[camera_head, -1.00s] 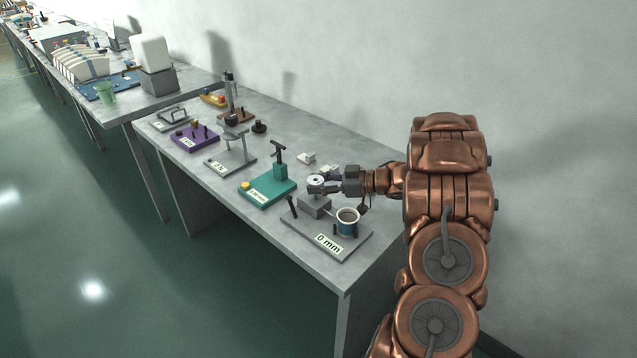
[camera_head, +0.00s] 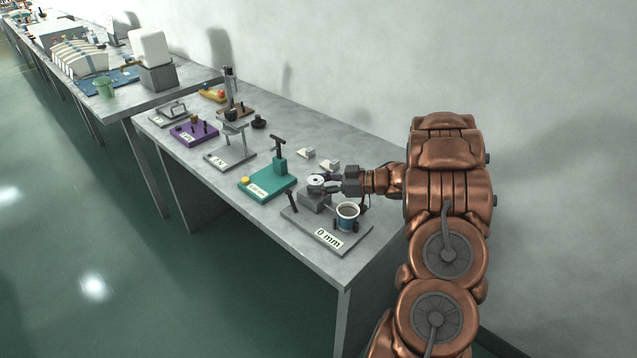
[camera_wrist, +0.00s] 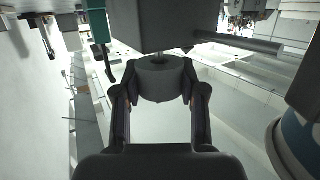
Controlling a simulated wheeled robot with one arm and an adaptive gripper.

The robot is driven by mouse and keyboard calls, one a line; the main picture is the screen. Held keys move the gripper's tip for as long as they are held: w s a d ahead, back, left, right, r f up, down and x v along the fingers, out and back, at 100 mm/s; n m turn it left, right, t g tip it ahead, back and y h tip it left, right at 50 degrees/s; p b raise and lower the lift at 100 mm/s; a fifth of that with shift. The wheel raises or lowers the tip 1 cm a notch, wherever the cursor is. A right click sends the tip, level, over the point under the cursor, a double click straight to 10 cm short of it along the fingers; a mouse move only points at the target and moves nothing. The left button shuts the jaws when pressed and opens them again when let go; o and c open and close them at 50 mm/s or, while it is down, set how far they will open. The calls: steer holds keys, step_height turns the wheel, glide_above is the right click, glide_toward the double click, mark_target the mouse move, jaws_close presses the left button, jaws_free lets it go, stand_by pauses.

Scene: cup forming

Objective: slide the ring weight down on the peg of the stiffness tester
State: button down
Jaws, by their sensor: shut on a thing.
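The ring weight (camera_head: 316,179) is a pale disc with a dark centre, just above the grey block (camera_head: 313,203) of the stiffness tester (camera_head: 300,221). My gripper (camera_head: 322,184) reaches in from the right and is shut on the ring weight's sides. In the wrist view the ring weight (camera_wrist: 160,80) sits between the two fingers. A thin peg (camera_wrist: 158,56) shows in a small gap between it and the block (camera_wrist: 165,24). A blue cup (camera_head: 347,217) stands on the tester's "0 mm" base; its side also shows in the wrist view (camera_wrist: 296,145).
A dark upright handle (camera_head: 291,201) stands left of the block. A teal device (camera_head: 267,184) is close behind on the left, and small white blocks (camera_head: 329,165) lie behind my gripper. A rod (camera_wrist: 240,42) sticks out from the block towards the cup.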

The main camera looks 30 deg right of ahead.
steer(key=shift+f, duration=0.2)
steer(key=shift+r, duration=0.15)
steer(key=shift+r+p, duration=0.85)
steer(key=shift+r, duration=0.45)
steer(key=shift+p, duration=0.5)
stand_by(1.3)
steer(key=shift+f+b, duration=0.5)
steer(key=shift+f, duration=0.9)
stand_by(0.3)
steer(key=c, duration=0.6)
jaws_free()
